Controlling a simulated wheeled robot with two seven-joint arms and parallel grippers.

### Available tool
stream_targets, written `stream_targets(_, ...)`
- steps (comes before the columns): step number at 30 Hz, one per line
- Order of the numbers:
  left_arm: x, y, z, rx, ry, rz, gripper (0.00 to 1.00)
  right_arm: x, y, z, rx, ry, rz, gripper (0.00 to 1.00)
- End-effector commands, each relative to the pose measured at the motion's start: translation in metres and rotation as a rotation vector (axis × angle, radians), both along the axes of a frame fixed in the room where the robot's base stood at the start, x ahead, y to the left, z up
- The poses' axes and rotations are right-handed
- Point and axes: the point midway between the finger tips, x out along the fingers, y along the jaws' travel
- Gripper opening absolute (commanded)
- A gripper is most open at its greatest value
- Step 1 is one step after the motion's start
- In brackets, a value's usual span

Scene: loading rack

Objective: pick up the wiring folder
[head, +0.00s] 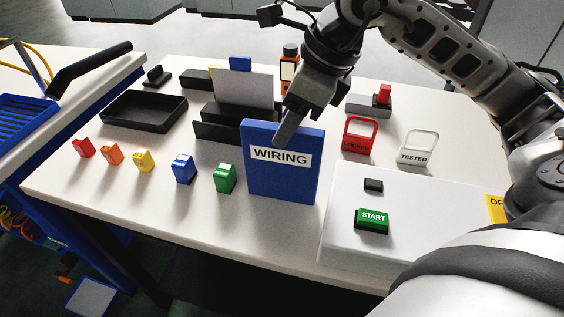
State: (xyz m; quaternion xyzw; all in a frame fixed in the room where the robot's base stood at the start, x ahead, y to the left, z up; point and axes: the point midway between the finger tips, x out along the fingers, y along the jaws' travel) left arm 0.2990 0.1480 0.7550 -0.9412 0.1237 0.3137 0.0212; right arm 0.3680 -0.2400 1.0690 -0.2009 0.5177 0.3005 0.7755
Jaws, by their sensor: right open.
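The wiring folder (282,183) is a blue upright binder with a white label reading WIRING. It stands on the white table, right of the green block. My right gripper (287,128) comes down from above at the folder's top edge. One finger shows in front of the folder's front face, above the label. The other finger is hidden, so I cannot tell whether the gripper touches the folder. The gripper is open. My left gripper is not in view.
Several small coloured blocks, including a green one (225,178), stand left of the folder. A black holder (218,132) with a white card is behind. A white box with a green START button (371,220) is close on the right. Red (359,138) and white (417,149) tags stand behind it.

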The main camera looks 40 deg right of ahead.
Motion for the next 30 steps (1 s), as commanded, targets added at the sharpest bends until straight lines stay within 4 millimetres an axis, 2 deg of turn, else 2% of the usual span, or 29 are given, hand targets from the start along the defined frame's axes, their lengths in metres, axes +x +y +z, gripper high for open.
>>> stream_targets(3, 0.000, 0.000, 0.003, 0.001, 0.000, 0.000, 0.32, 0.004, 0.006, -0.017, 0.001, 0.005, 0.002, 0.47)
stream_targets(7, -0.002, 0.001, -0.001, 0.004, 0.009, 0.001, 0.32, 0.007, 0.009, -0.028, 0.001, 0.003, 0.001, 0.47)
stream_targets(30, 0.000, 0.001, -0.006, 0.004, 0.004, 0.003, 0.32, 0.008, 0.009, -0.033, 0.001, 0.001, 0.000, 0.47)
